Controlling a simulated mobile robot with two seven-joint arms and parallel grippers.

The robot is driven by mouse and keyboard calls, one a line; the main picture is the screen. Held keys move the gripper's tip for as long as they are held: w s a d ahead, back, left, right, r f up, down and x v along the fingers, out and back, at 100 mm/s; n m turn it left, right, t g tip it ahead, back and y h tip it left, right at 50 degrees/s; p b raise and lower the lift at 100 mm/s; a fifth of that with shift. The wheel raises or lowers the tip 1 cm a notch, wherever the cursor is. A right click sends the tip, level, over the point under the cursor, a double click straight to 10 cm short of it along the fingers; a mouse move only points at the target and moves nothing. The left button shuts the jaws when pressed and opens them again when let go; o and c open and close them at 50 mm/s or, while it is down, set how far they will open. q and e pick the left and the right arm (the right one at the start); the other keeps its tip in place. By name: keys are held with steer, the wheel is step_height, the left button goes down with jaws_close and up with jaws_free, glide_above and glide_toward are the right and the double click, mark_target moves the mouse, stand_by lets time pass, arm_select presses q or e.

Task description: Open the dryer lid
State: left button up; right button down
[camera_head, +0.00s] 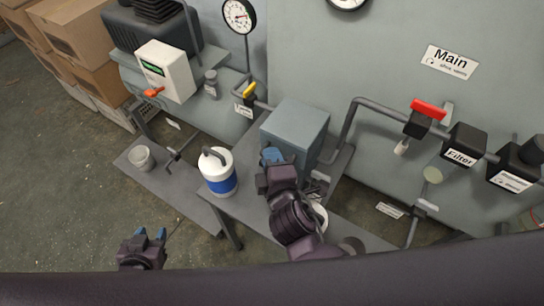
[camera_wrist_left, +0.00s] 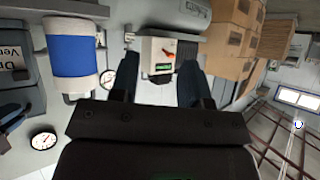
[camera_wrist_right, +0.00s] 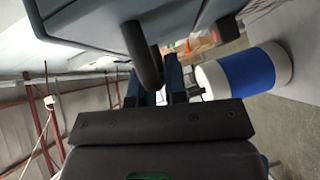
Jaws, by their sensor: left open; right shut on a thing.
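The dryer appears as a blue-grey box (camera_head: 298,128) on the grey bench, in the middle of the head view. It fills the top of the right wrist view (camera_wrist_right: 85,22), with a dark bar handle (camera_wrist_right: 146,58) projecting from it. My right gripper (camera_head: 272,157) is at the box's near-left side and is shut on that handle; the fingers (camera_wrist_right: 157,88) lie either side of it. The lid's seam is hard to make out; I see no gap. My left gripper (camera_head: 150,236) is open and empty, low at the left, away from the dryer; its fingers (camera_wrist_left: 157,85) show wide apart.
A white canister with a blue band (camera_head: 218,172) stands left of the dryer, close to my right gripper. A small grey cup (camera_head: 141,158) sits on the lower bench. A white switch box (camera_head: 167,70), pipes and a red valve handle (camera_head: 428,109) are behind. Floor at left is clear.

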steer(key=shift+w+a+r+n+g+h+p, duration=0.2)
steer(key=shift+r+n+g+h+p, duration=0.15)
steer(key=shift+p, duration=1.25)
steer(key=shift+w+a+r+n+g+h+p, duration=0.15)
steer(key=shift+r+n+g+p, duration=0.2)
steer(key=shift+p, duration=1.2)
steer(key=shift+a+p, duration=0.1)
steer(key=shift+p, duration=0.3)
steer(key=shift+w+a+r+n+g+h+p, duration=0.2)
steer(key=shift+w+a+n+g+h+p, duration=0.15)
steer(key=shift+g+p, duration=0.25)
steer(key=shift+w+a+r+n+g+h, duration=0.2)
steer(key=shift+a+n+g+h, duration=0.15)
steer(key=shift+n+g, duration=0.15)
steer(key=shift+w+a+g+h, duration=0.15)
steer(key=shift+a+g+h, duration=0.05)
steer(key=shift+g+h, duration=0.1)
